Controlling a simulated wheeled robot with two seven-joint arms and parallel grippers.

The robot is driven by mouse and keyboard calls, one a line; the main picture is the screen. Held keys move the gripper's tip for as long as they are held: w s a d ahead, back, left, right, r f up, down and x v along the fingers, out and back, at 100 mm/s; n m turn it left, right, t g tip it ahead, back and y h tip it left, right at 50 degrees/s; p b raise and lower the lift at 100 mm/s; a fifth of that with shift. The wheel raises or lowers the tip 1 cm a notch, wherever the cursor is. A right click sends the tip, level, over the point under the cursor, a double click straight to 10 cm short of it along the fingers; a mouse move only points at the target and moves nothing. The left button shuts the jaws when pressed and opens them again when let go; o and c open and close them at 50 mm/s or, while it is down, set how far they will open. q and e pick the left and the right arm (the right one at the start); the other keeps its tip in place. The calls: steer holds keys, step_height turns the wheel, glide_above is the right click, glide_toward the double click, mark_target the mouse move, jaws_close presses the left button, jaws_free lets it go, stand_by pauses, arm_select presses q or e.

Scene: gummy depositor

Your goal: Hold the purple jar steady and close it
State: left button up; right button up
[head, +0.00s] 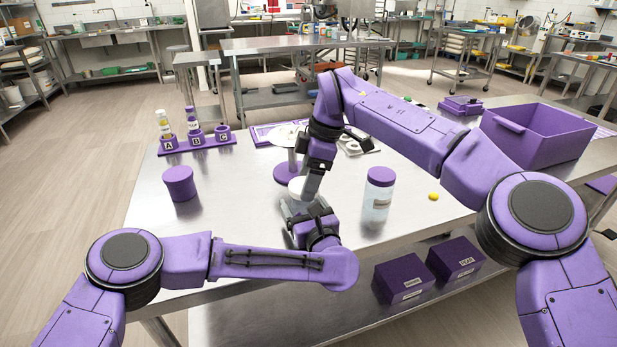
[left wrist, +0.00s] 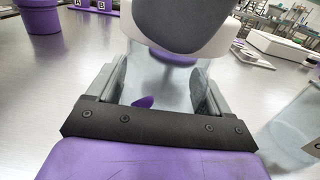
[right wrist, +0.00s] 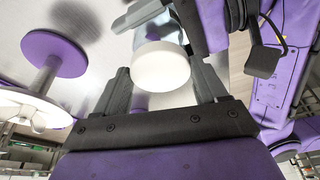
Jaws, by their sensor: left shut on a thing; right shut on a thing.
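A clear jar (left wrist: 170,88) with a purple piece (left wrist: 143,102) inside stands between the fingers of my left gripper (head: 292,212), which is shut on it. A white lid (head: 297,187) is at the jar's mouth in the head view. My right gripper (head: 308,188) comes down from above and is shut on the lid, which shows between its fingers in the right wrist view (right wrist: 160,67). The jar's rim is hidden, so I cannot tell whether the lid is seated on it.
A clear jar with a purple lid (head: 380,177) stands to the right, near a yellow piece (head: 433,197). A purple tub (head: 180,184) stands at the left. Behind are a labelled rack (head: 198,144), a white dish on a purple-based stand (head: 288,174) and a purple bin (head: 540,137).

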steer(key=shift+f, duration=0.55)
arm_select(q)
jaws_close()
arm_select(e)
steer(key=m, duration=0.2)
steer(key=m+t, duration=0.1)
steer(key=m, duration=0.2)
steer(key=shift+s+m+t, duration=0.25)
steer(key=shift+m+t, duration=0.05)
steer(key=shift+m, duration=0.1)
steer(key=m+t+h, duration=0.1)
steer(key=m, duration=0.3)
steer(key=shift+a, duration=0.15)
steer(key=o, duration=1.1)
steer(key=shift+s, duration=0.1)
step_height(320, 180, up, 4)
steer(key=shift+r, duration=0.2)
